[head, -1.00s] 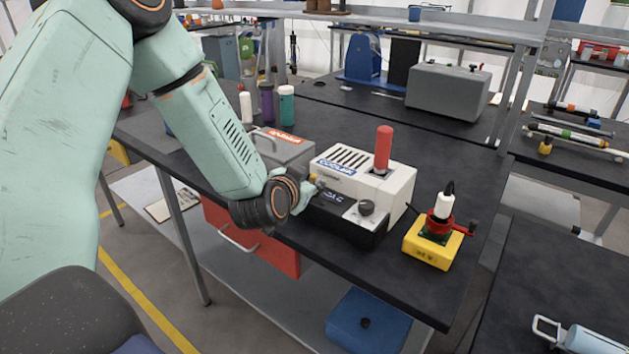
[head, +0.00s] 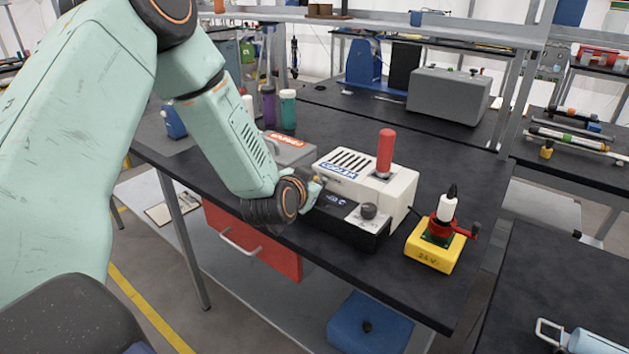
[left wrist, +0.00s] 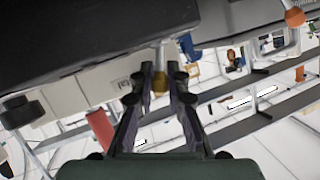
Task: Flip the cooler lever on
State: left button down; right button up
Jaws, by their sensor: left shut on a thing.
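The cooler (head: 400,190) is a white box with a slotted top, a blue label, a red cylinder on top and a black front panel with a lit display and a knob. My left gripper (head: 314,187) is at the left end of that front panel. A small brass-yellow tip, seemingly the lever (left wrist: 160,84), sits between the fingertips of my left gripper (left wrist: 160,76) in the left wrist view, and the fingers are shut on it. The fingers and wrist hide most of the lever, so its position cannot be told. My right gripper is out of view.
A grey box with an orange label (head: 290,150) stands left of the cooler, close to my left forearm. A yellow block with a red clamp (head: 433,252) stands to the right. Bottles (head: 288,110) stand behind. The dark bench (head: 470,165) is clear behind the cooler.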

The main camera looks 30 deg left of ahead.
pick_arm(q)
jog(key=shift+d+m+p, duration=0.2)
jog(key=shift+m+p, duration=0.1)
jog(key=shift+p, duration=0.05)
jog(key=shift+d+f+m+y, duration=0.1)
jog(key=shift+f+m+y, duration=0.05)
jog(key=shift+m+y, duration=0.2)
jog(key=c, duration=1.3)
grip_release()
jog(key=shift+c, duration=0.2)
jog(key=v, duration=1.2)
jog(key=shift+f+t, duration=0.25)
jog(key=shift+t, duration=0.05)
jog(key=shift+d, duration=0.1)
